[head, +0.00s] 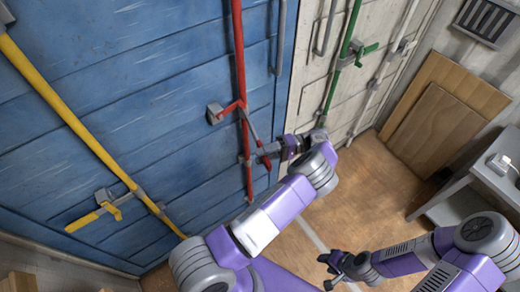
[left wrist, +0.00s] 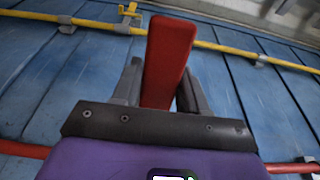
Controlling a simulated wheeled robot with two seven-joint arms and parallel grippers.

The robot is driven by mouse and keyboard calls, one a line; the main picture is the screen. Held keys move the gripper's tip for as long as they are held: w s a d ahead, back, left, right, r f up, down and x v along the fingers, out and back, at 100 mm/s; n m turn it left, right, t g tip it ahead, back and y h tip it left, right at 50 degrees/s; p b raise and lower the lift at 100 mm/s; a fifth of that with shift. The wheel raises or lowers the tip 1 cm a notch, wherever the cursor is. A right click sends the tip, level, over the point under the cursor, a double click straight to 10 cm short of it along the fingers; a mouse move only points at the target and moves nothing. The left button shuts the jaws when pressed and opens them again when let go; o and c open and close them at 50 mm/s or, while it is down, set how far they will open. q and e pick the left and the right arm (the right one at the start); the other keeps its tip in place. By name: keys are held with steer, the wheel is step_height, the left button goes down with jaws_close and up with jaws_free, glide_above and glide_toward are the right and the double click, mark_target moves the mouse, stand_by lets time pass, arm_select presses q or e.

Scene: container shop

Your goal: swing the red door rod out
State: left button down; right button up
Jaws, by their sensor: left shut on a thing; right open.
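The red door rod (head: 239,60) runs upright along the blue door (head: 150,80), near its right edge. Its red handle (head: 265,160) stands out from the rod, with its end at my left gripper (head: 268,153). In the left wrist view the red handle (left wrist: 168,60) lies between the two fingers of my left gripper (left wrist: 160,95), which is shut on it. Parts of the red rod (left wrist: 22,150) cross the bottom of that view, partly hidden by the gripper. My right gripper (head: 334,270) is open and empty, low over the floor and away from the door.
A yellow rod (head: 70,118) with its handle crosses the blue door at left. A pale door (head: 310,70) with a green rod (head: 343,55) stands at right. Wooden boards (head: 440,115) lean on the wall, and a grey table (head: 465,190) stands at the right edge.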

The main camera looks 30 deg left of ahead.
arm_select(q)
steer(key=shift+d, duration=0.1)
stand_by(0.3)
steer(key=c, duration=0.7)
jaws_free()
